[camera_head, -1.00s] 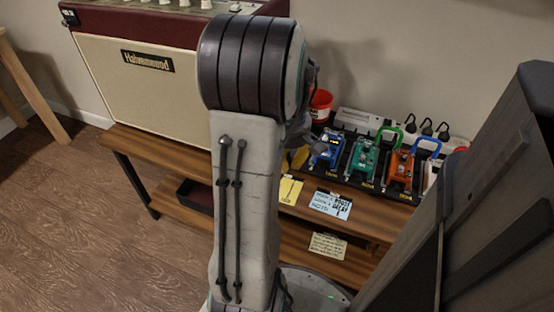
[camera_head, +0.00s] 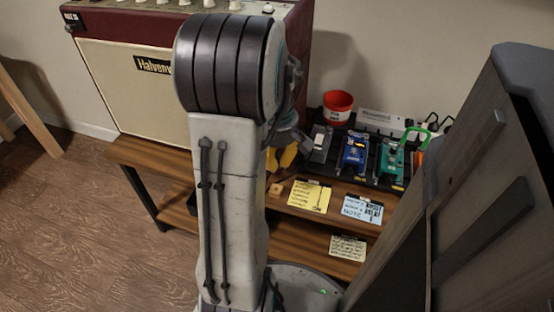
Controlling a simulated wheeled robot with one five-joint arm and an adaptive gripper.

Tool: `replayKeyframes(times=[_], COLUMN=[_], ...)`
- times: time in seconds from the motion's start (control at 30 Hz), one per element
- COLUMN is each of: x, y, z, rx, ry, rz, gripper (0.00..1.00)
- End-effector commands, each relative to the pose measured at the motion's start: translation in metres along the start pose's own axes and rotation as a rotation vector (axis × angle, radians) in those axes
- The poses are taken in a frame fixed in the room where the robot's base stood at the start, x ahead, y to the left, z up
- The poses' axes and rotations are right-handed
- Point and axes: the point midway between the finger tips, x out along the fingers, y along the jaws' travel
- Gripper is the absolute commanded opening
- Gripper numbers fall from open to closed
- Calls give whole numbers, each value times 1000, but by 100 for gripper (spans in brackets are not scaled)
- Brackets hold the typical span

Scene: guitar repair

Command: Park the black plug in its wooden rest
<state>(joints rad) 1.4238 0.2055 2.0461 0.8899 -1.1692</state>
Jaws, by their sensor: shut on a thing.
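My gripper (camera_head: 281,157) shows only partly at the right edge of my large arm link, as yellow finger parts over the back of the bench. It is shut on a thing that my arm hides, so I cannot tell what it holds. I do not make out the black plug. A small light wooden block (camera_head: 276,190), possibly the wooden rest, sits on the bench top just below my gripper in the picture, beside the yellow note. Nothing is visible in the block, and its details are too small to tell.
The cream and maroon amplifier (camera_head: 140,85) stands left on the wooden bench (camera_head: 150,152). A grey pedal (camera_head: 320,144), a blue pedal (camera_head: 354,150) and a green pedal (camera_head: 391,160) stand right, with a red cup (camera_head: 338,105) behind.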

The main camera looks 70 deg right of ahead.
Motion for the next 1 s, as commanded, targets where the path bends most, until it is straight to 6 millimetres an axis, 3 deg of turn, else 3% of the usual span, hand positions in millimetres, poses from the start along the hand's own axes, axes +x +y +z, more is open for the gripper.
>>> replayKeyframes(times=[0.47,1.0], x=[14,55], y=[0,0], z=[0,0], rx=[0,0], ry=[0,0], rz=[0,-1], gripper=[0,0])
